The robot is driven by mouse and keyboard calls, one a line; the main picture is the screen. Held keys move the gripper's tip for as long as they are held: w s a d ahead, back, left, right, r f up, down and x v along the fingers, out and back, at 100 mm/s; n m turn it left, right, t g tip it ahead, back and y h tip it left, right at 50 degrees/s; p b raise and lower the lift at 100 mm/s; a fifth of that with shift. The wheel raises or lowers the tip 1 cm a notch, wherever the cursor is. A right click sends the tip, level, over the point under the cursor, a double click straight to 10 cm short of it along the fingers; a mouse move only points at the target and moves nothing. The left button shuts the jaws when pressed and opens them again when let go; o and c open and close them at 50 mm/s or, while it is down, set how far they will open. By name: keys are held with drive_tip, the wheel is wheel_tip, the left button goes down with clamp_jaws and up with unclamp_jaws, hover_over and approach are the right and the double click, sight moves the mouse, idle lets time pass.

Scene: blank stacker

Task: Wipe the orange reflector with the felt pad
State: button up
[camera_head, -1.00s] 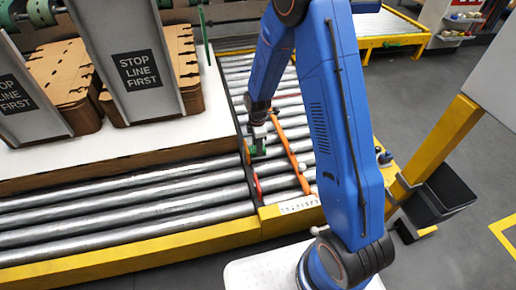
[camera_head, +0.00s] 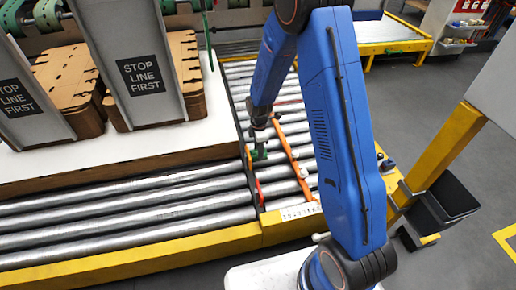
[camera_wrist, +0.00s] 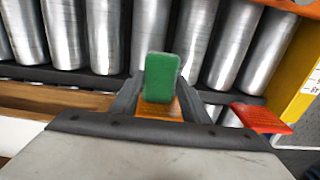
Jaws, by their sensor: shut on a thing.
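The green felt pad (camera_wrist: 162,78) is held between my gripper's fingers (camera_wrist: 160,100) in the wrist view. The pad also shows as a small green patch in the head view (camera_head: 259,154), below my gripper (camera_head: 258,144). The orange reflector (camera_wrist: 158,108) shows just below the pad in the wrist view, partly covered by pad and fingers. In the head view the reflector (camera_head: 248,156) is a small orange piece by the dark divider beside the rollers. Pad and reflector overlap in the wrist view; I cannot tell whether they touch.
A red piece (camera_wrist: 262,118) sticks out right of my gripper, near the yellow rail (camera_wrist: 302,75). An orange bar (camera_head: 291,152) lies across the rollers to the right. The white stacker deck (camera_head: 130,146) with brown sheet stacks stands at left.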

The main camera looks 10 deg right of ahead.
drive_tip(key=shift+s, duration=2.55)
drive_tip(key=shift+d, duration=3)
drive_tip(key=shift+d, duration=0.15)
drive_tip(key=shift+d, duration=1.35)
drive_tip(key=shift+w, duration=0.1)
